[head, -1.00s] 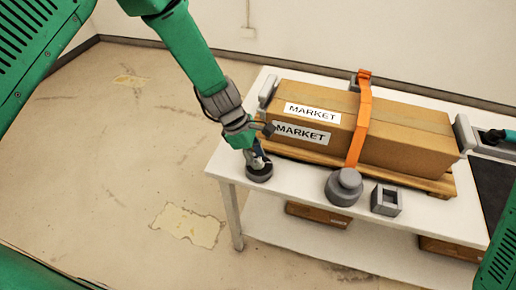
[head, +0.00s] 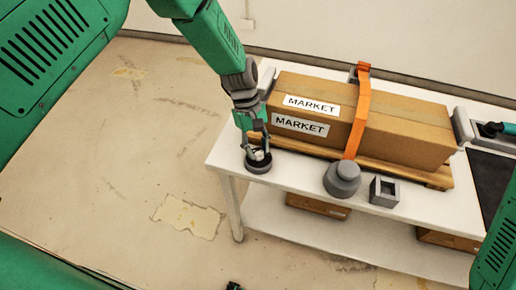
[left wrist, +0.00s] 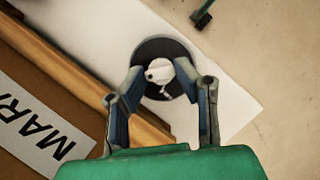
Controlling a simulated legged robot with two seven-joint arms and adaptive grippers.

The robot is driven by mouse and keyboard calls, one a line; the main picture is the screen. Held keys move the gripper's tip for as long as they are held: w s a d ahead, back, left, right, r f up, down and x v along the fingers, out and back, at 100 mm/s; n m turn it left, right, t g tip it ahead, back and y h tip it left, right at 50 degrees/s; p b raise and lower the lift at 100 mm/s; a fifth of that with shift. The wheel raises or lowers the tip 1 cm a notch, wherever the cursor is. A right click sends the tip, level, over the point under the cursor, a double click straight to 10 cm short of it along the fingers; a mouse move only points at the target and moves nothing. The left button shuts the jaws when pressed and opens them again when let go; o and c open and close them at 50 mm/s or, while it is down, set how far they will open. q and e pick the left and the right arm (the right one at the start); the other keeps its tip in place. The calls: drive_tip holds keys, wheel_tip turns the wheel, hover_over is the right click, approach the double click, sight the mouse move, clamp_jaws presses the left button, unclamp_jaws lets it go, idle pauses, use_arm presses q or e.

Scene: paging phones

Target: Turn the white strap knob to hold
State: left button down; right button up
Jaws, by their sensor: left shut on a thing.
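The white strap knob (left wrist: 158,72) sits on a dark round base (left wrist: 152,50) near the table's front left corner. In the head view the knob (head: 257,155) is partly hidden by my left gripper (head: 256,142), which comes down from above. In the left wrist view the fingers of my left gripper (left wrist: 160,80) stand on both sides of the knob and are shut on it. An orange strap (head: 360,110) runs over the cardboard box to a grey round fitting (head: 342,180). The knob's markings are too small to read.
The cardboard box (head: 400,125) with MARKET labels lies on a wooden pallet on the white table (head: 290,190). A grey square holder (head: 384,192) stands right of the round fitting. A small dark tip (head: 233,286) shows at the bottom edge; I cannot tell what it belongs to.

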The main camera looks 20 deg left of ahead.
use_arm(q)
drive_tip(key=shift+w+m, duration=0.2)
drive_tip(key=shift+m, duration=0.3)
drive_tip(key=c, duration=1.2)
unclamp_jaws()
drive_tip(key=shift+r, duration=0.1)
drive_tip(key=shift+w+a+r, duration=0.15)
drive_tip(key=shift+r, duration=0.2)
drive_tip(key=v, duration=1.1)
drive_tip(key=shift+w+f, duration=0.1)
drive_tip(key=shift+w, duration=0.2)
